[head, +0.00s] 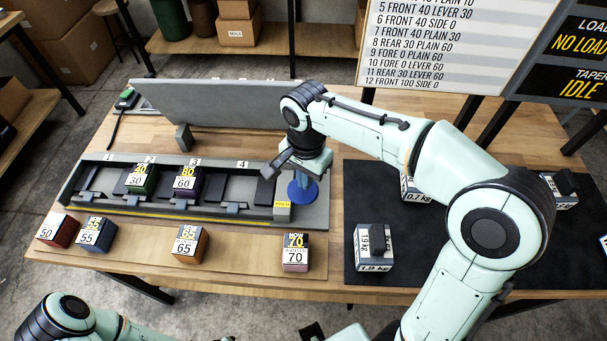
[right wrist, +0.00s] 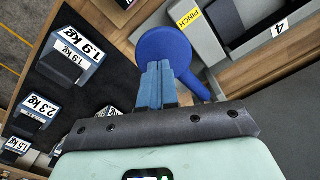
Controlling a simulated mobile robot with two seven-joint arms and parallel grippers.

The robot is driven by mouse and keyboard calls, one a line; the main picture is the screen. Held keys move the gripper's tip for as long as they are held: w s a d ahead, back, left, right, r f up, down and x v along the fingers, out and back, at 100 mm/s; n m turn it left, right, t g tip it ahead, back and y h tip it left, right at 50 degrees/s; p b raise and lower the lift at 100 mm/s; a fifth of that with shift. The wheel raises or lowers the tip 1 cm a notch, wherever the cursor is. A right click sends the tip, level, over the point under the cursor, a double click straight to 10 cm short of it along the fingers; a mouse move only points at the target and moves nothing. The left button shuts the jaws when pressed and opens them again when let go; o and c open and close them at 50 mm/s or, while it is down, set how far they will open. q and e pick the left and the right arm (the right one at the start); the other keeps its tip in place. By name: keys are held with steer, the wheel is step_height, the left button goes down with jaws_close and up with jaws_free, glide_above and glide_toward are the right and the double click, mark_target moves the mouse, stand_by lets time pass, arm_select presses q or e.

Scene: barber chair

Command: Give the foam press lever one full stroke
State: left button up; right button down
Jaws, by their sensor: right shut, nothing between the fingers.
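The foam press is a long grey bench unit (head: 200,213) with numbered stations and a yellow PINCH label at its right end. A blue round part with an arm, apparently the lever (head: 301,194), is at that end; it also shows in the right wrist view (right wrist: 200,88). My right gripper (head: 305,183) points down over the blue round part, its blue fingers (right wrist: 157,85) shut and empty. The fingertips overlap the blue part in the picture; I cannot tell whether they touch it. My left arm shows at the lower left, its gripper not identifiable.
Green (head: 142,179) and purple (head: 187,182) blocks sit in the unit. Weights, including a 1.9 kg one (head: 373,250), stand on the black mat (head: 345,200). A grey panel (head: 215,103) stands behind.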

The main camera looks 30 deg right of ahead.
stand_by(0.4)
steer(key=shift+f+b, duration=1.45)
steer(key=shift+f, duration=1)
arm_select(q)
steer(key=f, duration=0.1)
steer(key=s+f, duration=0.2)
steer(key=shift+f, duration=0.25)
steer(key=shift+w, duration=0.1)
arm_select(e)
steer(key=shift+r, duration=0.1)
steer(key=shift+r+p, duration=1.95)
steer(key=shift+r, duration=0.9)
arm_select(q)
steer(key=w+r+p, duration=0.3)
steer(key=w+r, duration=0.3)
steer(key=r, duration=0.2)
steer(key=shift+w+r+t, duration=0.15)
steer(key=shift+r+t, duration=0.15)
steer(key=shift+r, duration=0.05)
arm_select(e)
step_height(320, 180, up, 5)
steer(key=shift+r, duration=0.1)
steer(key=shift+s, duration=0.1)
